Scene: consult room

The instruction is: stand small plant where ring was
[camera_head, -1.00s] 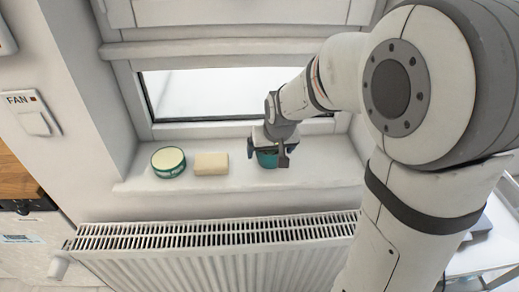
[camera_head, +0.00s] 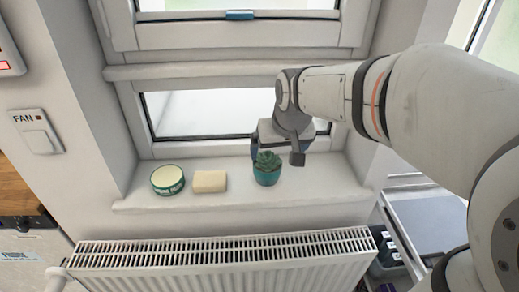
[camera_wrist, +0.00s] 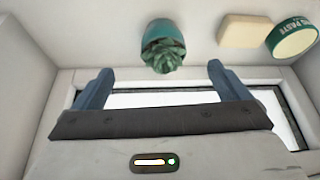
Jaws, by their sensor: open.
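The small plant (camera_head: 267,169), a green succulent in a teal pot, stands upright on the white windowsill at the right of a row. It also shows in the wrist view (camera_wrist: 163,46), at the top and between the two fingers in the picture. My gripper (camera_head: 277,150) is behind and above the plant in the head view, open and empty. In the wrist view its two blue-grey fingers (camera_wrist: 155,80) are wide apart, and the plant appears clear of both. No ring is seen in either view.
A beige block (camera_head: 209,181) and a round green-and-white tin (camera_head: 167,180) stand left of the plant on the windowsill (camera_head: 320,178). The sill right of the plant is bare. A radiator (camera_head: 225,250) is below, and the window (camera_head: 185,115) is close behind.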

